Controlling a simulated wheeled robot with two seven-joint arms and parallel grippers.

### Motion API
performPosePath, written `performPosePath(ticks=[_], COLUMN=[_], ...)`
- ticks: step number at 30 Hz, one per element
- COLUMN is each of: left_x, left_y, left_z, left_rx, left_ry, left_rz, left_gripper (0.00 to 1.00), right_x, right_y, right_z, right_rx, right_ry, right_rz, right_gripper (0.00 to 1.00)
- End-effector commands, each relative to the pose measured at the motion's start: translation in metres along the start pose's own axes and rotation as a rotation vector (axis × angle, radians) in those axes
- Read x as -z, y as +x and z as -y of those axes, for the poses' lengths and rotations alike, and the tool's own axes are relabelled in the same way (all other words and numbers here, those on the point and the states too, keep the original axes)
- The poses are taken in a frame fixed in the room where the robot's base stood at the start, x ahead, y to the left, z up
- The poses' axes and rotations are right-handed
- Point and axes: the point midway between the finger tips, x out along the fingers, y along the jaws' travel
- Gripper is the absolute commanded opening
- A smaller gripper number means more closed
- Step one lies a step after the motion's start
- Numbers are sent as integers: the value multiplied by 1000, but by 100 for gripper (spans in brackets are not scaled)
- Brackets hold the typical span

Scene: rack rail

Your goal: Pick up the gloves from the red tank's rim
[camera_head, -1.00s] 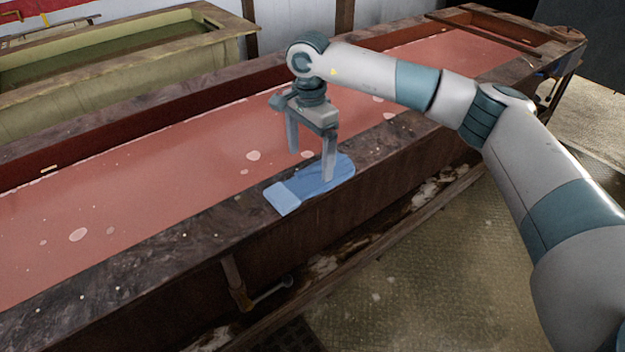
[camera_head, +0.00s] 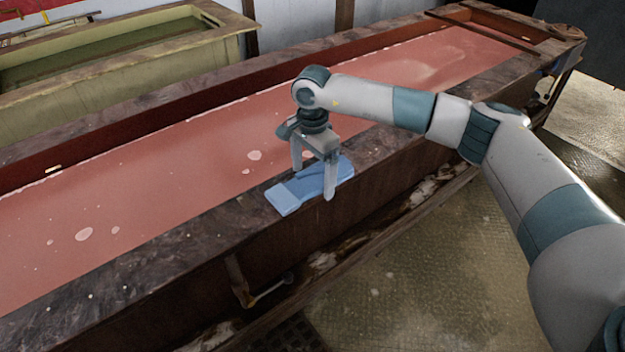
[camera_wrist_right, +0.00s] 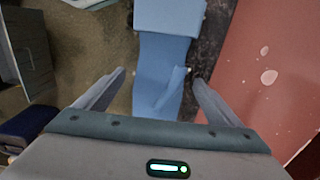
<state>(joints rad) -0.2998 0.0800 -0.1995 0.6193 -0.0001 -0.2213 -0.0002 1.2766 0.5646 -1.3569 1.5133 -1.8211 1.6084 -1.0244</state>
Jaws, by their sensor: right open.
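The blue gloves (camera_head: 308,187) lie on the dark near rim (camera_head: 222,218) of the red tank (camera_head: 150,185), slightly overhanging its outer edge. My right gripper (camera_head: 313,182) points down over the gloves, open, with one finger on the tank side and one on the outer side. In the right wrist view the gloves (camera_wrist_right: 163,75) lie between the two open fingers (camera_wrist_right: 158,82), with nothing gripped. Whether the fingertips touch the gloves or the rim cannot be told. My left gripper is not in view.
A pale green tank (camera_head: 130,72) stands behind at the left. Pinkish-red liquid with pale spots fills the red tank. A rusty pipe or bracket (camera_head: 238,280) sticks out below the near rim. The floor (camera_head: 430,265) at the right front is clear.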

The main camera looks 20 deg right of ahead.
Motion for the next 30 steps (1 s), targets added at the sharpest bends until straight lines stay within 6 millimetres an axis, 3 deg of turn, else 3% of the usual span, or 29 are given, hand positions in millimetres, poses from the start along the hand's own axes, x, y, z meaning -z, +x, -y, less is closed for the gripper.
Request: performPosePath(ticks=[8, 15, 30], left_x=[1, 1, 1], left_y=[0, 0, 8], left_z=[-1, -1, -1], left_rx=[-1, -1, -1], left_ry=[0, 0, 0], left_rz=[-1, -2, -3], left_gripper=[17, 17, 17], right_x=[0, 0, 0], right_y=[0, 0, -11], right_z=[0, 0, 1], right_rx=[0, 0, 4], right_ry=[-1, -1, -1], right_rz=[0, 0, 1], right_gripper=[88, 40, 40])
